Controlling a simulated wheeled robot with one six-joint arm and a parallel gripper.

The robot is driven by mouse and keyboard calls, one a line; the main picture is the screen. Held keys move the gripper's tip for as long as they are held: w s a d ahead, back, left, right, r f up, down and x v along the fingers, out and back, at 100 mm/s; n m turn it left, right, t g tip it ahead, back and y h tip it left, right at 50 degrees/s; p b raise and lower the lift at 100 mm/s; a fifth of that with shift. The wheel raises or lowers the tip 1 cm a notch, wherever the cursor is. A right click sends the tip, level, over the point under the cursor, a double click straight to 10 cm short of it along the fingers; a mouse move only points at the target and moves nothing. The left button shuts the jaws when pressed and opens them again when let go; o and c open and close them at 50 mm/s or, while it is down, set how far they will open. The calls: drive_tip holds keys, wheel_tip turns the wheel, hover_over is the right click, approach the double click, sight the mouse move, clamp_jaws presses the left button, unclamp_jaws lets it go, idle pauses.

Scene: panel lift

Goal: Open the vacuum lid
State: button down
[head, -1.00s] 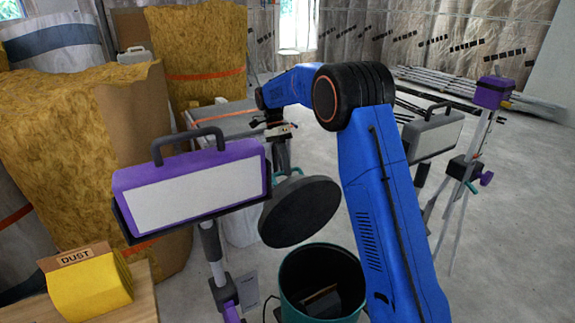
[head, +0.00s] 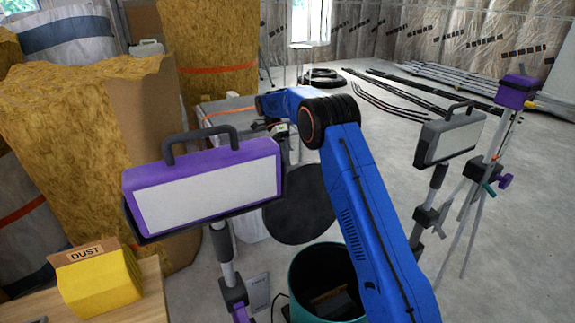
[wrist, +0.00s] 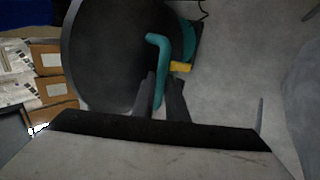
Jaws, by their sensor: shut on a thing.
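The vacuum's dark round lid (head: 298,207) is tilted steeply up behind the open teal drum (head: 296,272) in the head view; the arm covers its right side. The drum's inside shows, with a dark thing in it. In the wrist view the lid (wrist: 100,50) fills the upper left. My gripper (wrist: 160,82) is shut on the teal handle (wrist: 160,50), which passes between its dark fingers. A small yellow piece (wrist: 181,67) sits beside the handle. In the head view the gripper's fingers are not clear.
A purple work lamp (head: 205,190) stands close at the left of the drum, and a grey lamp (head: 448,138) on a stand to the right. A yellow dust bag (head: 98,285) lies on a wooden table. Insulation rolls (head: 90,150) crowd the left.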

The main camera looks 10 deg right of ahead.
drive_tip(key=shift+w+f, duration=0.1)
drive_tip(key=shift+w, duration=0.15)
drive_tip(key=c, duration=1.8)
unclamp_jaws()
drive_tip(key=shift+w+a+f, duration=0.15)
drive_tip(key=shift+o, duration=0.2)
